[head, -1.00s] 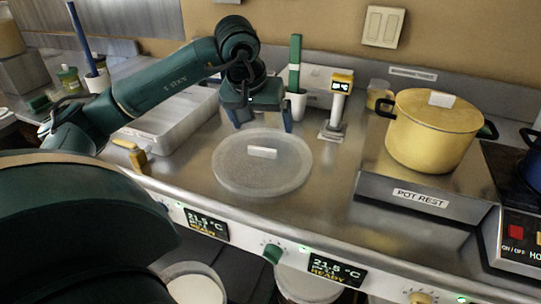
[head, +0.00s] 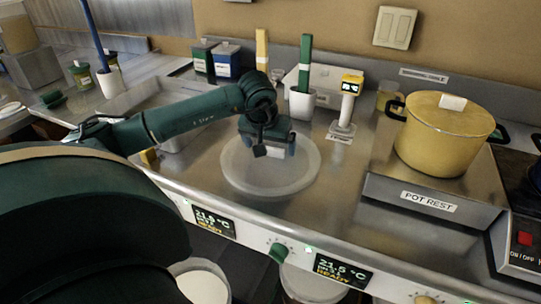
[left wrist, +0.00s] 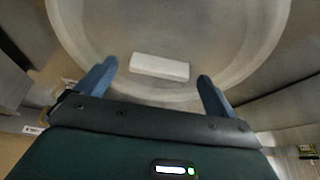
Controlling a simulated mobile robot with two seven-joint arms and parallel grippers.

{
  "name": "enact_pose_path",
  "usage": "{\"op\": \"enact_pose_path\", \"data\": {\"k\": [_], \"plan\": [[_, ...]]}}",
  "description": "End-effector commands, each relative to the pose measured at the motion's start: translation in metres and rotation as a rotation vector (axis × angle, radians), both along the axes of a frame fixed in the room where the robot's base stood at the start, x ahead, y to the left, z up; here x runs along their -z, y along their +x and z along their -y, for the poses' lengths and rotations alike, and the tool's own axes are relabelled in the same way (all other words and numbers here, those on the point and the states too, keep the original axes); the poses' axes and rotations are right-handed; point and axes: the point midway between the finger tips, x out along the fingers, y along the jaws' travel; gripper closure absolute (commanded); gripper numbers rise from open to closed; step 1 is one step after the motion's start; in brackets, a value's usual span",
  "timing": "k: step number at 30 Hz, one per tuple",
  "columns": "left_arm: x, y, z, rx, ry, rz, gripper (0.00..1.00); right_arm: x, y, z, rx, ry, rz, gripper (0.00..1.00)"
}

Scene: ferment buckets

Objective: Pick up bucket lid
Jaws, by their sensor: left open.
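The bucket lid (head: 243,181) is a round, translucent disc lying flat on the steel counter. A white bar-shaped handle stands on its middle; in the left wrist view the handle (left wrist: 160,67) lies between and just beyond my fingertips, with the lid (left wrist: 235,60) under it. My left gripper (head: 275,150) is over the lid, its blue fingers apart, one on each side of the handle. The left wrist view shows the open left gripper (left wrist: 156,72) empty, not closed on the handle. In the head view the gripper partly hides the handle. My right gripper is not in view.
A yellow pot (head: 440,135) sits on the pot rest (head: 425,197) to the right. Behind the lid are a white cup (head: 301,103) with a green-handled tool and a small yellow-topped device (head: 347,100). White-filled buckets (head: 200,285) stand below the counter front.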

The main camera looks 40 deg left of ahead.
Motion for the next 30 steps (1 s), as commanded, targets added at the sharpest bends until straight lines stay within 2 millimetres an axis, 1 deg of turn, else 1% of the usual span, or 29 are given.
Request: {"op": "enact_pose_path", "data": {"k": [1,3,10,27,29,30], "plan": [[0.0051,0.0012,-0.0001,0.0,-0.002,-0.002,0.06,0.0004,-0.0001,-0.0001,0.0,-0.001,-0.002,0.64],[0.0085,0.0027,-0.001,0.0,-0.001,-0.002,0.06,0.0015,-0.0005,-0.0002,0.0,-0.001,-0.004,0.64],[0.0092,0.0032,-0.0013,0.0,0.0,0.0,0.06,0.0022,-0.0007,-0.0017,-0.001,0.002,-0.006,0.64],[0.0087,0.003,-0.0013,0.0,0.0,0.0,0.53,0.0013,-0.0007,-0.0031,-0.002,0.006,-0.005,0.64],[0.0087,0.0031,-0.0013,0.0,0.0,0.0,0.58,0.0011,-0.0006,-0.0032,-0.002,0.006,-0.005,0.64],[0.0081,0.0033,-0.0014,0.0,0.0,0.001,0.59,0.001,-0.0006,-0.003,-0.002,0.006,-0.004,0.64]]}}
